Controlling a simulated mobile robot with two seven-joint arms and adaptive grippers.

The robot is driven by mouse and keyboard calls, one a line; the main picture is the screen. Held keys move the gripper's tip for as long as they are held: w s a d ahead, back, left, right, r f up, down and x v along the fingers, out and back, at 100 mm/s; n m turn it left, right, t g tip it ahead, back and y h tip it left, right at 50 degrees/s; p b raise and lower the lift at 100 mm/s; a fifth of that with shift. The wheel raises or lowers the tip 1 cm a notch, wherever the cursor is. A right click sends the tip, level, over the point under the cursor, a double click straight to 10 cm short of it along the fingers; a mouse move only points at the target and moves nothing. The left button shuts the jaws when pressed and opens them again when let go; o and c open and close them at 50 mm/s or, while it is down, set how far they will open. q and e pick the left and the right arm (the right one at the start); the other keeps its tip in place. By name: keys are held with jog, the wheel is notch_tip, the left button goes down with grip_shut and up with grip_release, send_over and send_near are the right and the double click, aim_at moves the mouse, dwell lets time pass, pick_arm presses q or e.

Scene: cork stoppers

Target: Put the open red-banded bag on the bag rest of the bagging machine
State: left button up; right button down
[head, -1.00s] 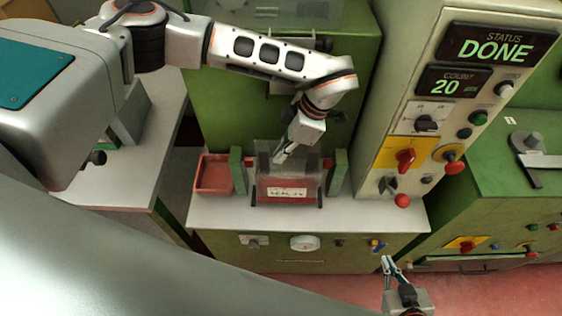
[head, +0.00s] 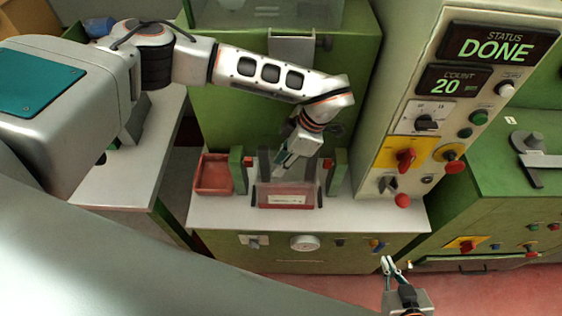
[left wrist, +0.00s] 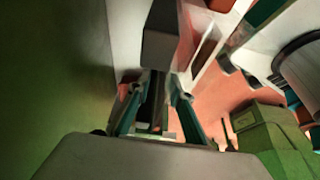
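The red-banded bag (head: 286,203), clear above with a pale label on its red band, is upright or slightly tilted between two dark uprights at the front of the bagging machine. The bag rest is mostly hidden behind it, and contact underneath is unclear. My left gripper (head: 281,173) is at the bag's clear upper edge, its fingers close together and apparently pinching it. In the left wrist view, my left gripper's teal fingers (left wrist: 157,115) show with a dark, reddish area between them; the bag is not clear there.
A red tray (head: 213,174) stands left of the bag. Green posts (head: 238,170) flank the bag place. The control column (head: 430,110) at right reads DONE and 20. The white ledge (head: 225,213) in front is clear.

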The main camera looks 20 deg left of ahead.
pick_arm(q)
jog(key=shift+r, duration=0.1)
jog(key=v, duration=1.2)
